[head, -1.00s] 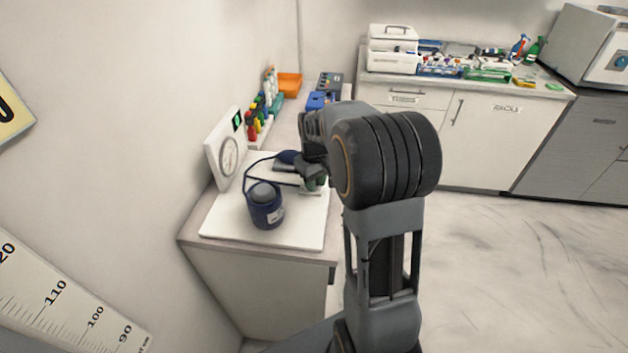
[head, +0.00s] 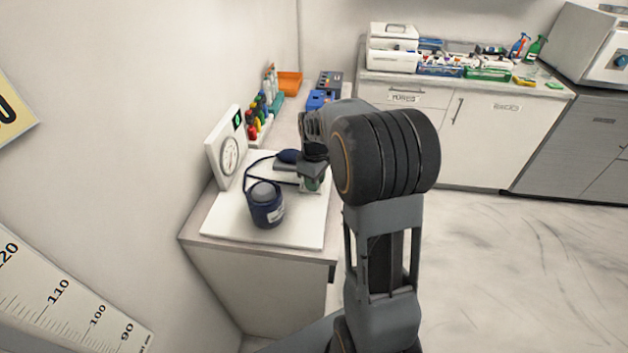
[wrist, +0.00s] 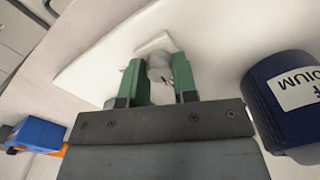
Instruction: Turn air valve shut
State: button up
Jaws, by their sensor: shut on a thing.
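In the wrist view my gripper (wrist: 160,80) has its two green fingers closed on the grey rounded knob of the air valve (wrist: 159,66). A pale, flat piece (wrist: 155,42) shows just beyond the fingertips. In the head view my gripper (head: 312,184) is low over the right side of the white board (head: 225,225), and my arm hides part of it. The valve is hidden there by the gripper.
A navy rolled cuff (head: 267,207) stands on the board, left of my gripper; it also shows close at right in the wrist view (wrist: 268,105). A white gauge (head: 229,158) stands against the wall. Coloured bottles (head: 255,118) and an orange tray (head: 289,83) are behind.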

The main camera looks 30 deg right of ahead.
jog(key=shift+w+r, duration=0.1)
jog(key=o, duration=0.9)
notch_tip(320, 180, up, 14)
jog(key=shift+f, duration=0.15)
dwell(0.6)
jog(key=m, duration=0.4)
send_over(314, 195)
notch_tip(314, 195, down, 4)
jog(key=s+a+f+m+t, duration=0.1)
jog(key=s+a, duration=0.2)
jog(key=s, duration=0.2)
jog(key=s+a+f+t, duration=0.1)
jog(key=s+a, duration=0.2)
jog(key=s, duration=0.2)
jog(key=s+a+f+m+t, duration=0.1)
jog(key=s+a, duration=0.1)
jog(key=s, duration=0.3)
jog(key=shift+s+a+m+t, duration=0.15)
jog(key=shift+a+m+t, duration=0.15)
jog(key=shift+a, duration=0.1)
